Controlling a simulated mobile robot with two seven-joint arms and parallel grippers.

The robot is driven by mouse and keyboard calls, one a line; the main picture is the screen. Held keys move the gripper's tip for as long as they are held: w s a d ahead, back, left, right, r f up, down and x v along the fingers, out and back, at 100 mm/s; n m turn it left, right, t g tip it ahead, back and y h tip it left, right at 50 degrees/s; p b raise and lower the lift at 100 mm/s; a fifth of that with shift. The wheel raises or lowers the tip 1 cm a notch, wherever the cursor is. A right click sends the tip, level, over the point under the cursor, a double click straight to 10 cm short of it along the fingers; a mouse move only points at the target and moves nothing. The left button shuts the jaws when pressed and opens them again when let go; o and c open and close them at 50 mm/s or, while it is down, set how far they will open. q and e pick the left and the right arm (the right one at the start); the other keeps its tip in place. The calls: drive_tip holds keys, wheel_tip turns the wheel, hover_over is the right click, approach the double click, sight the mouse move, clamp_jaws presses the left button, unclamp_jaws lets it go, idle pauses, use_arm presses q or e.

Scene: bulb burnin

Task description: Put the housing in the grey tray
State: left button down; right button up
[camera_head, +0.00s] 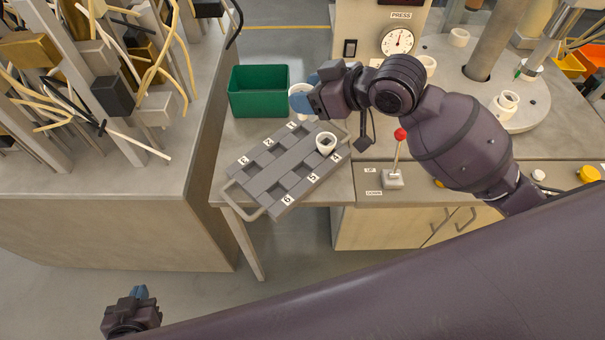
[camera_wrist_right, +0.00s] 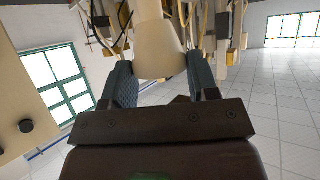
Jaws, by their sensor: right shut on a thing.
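My right gripper (camera_head: 307,88) is shut on a white housing (camera_head: 300,89), held above the table behind the tray. The right wrist view shows the cream housing (camera_wrist_right: 160,48) between the two blue fingers; its far end is cut off at the top.
A green bin (camera_head: 258,92) stands behind the tray. To the right are a red-knobbed lever (camera_head: 400,135), a press gauge (camera_head: 397,40) and a round plate with white parts (camera_head: 507,102). A rack with cables (camera_head: 100,85) stands at the left.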

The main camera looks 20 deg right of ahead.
drive_tip(key=shift+s+r+n, duration=0.1)
drive_tip(key=shift+r+n, duration=0.05)
drive_tip(key=shift+n, duration=0.15)
drive_tip(key=shift+f, duration=0.4)
drive_tip(key=b, duration=0.1)
hover_over(308, 160)
drive_tip(key=s+a, duration=0.1)
drive_tip(key=s, duration=0.3)
wheel_tip(308, 160, down, 15)
drive_tip(key=f, duration=0.4)
drive_tip(key=shift+w, duration=0.25)
drive_tip(key=shift+f+b, duration=0.15)
drive_tip(key=shift+b, duration=0.2)
drive_tip(key=o, duration=0.8)
drive_tip(key=shift+o, duration=0.5)
